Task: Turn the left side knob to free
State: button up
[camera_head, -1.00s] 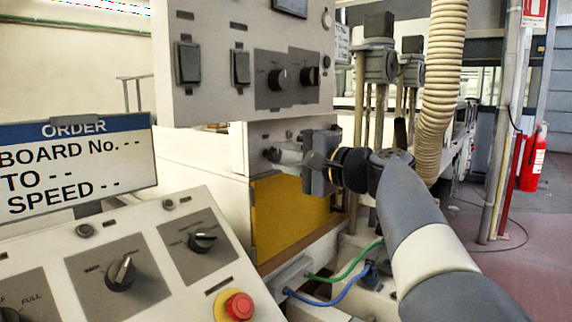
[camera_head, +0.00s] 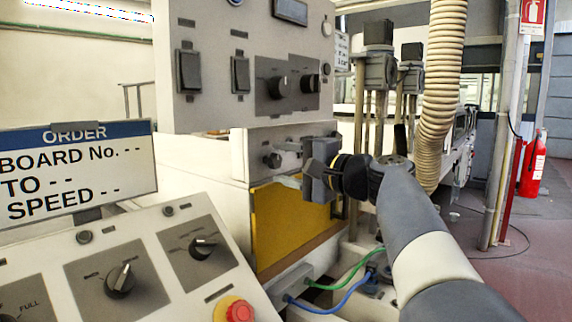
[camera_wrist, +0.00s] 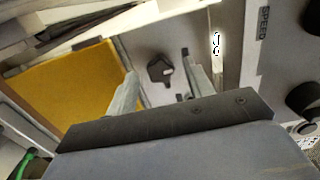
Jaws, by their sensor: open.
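A small dark knob (camera_head: 272,160) sits on the pale side panel below the upper control panel, above a yellow panel. I take it to be the left side knob. In the wrist view, a dark knob (camera_wrist: 160,70) shows on the grey panel beyond and between my fingers. My gripper (camera_head: 288,165) is open and empty, just right of the knob in the head view, with a visible gap to it. The gripper body hides the right part of the side panel. The knob's setting marks are too small to read.
The upper control panel (camera_head: 245,60) overhangs the side panel. The sloping desk (camera_head: 150,265) with knobs and a red button (camera_head: 239,311) is at the lower left. A ribbed hose (camera_head: 442,90) hangs behind my arm. Green and blue cables (camera_head: 335,300) run below.

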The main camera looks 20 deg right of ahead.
jog(key=v, duration=1)
jog(key=shift+s+d, duration=0.2)
jog(key=shift+s, duration=0.15)
jog(key=shift+w, duration=0.1)
jog(key=x, duration=1)
jog(key=shift+w+a, duration=0.2)
jog(key=shift+w, duration=0.05)
